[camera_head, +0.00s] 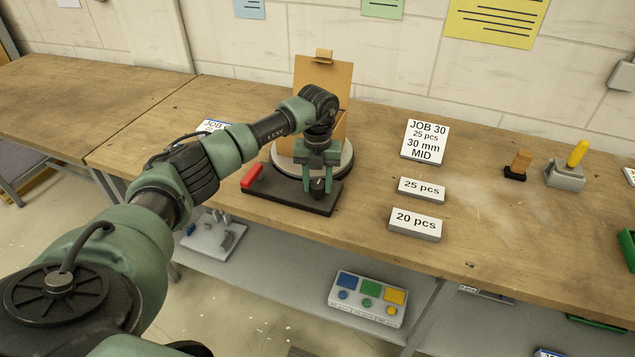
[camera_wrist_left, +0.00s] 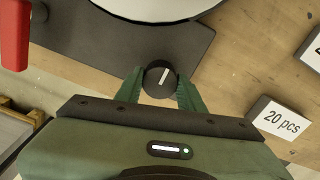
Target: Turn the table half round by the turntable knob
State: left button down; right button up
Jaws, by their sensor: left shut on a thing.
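The turntable knob (camera_wrist_left: 160,79) is a round black knob with a white line, at the front right corner of a dark base plate (camera_head: 290,193). My left gripper (camera_wrist_left: 160,90) is shut on the knob, with one green finger on each side of it. In the head view my left gripper (camera_head: 318,185) reaches down over the knob from above. The round pale table (camera_head: 345,168) sits on the base plate, partly hidden by my arm. A brown cardboard piece (camera_head: 320,72) stands upright on it. My right gripper is not in view.
A red lever (camera_head: 252,176) stands at the base's left end. Signs reading "JOB 30" (camera_head: 426,140), "25 pcs" (camera_head: 421,188) and "20 pcs" (camera_head: 415,223) stand to the right. A yellow-handled tool (camera_head: 577,155) is farther right.

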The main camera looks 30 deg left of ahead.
aim_at(318, 184)
pick_arm(q)
jog(key=shift+r, duration=0.1)
jog(key=c, duration=0.9)
grip_release()
notch_tip(318, 184, up, 8)
jog(key=shift+f+b, duration=0.1)
jog(key=shift+b, duration=0.9)
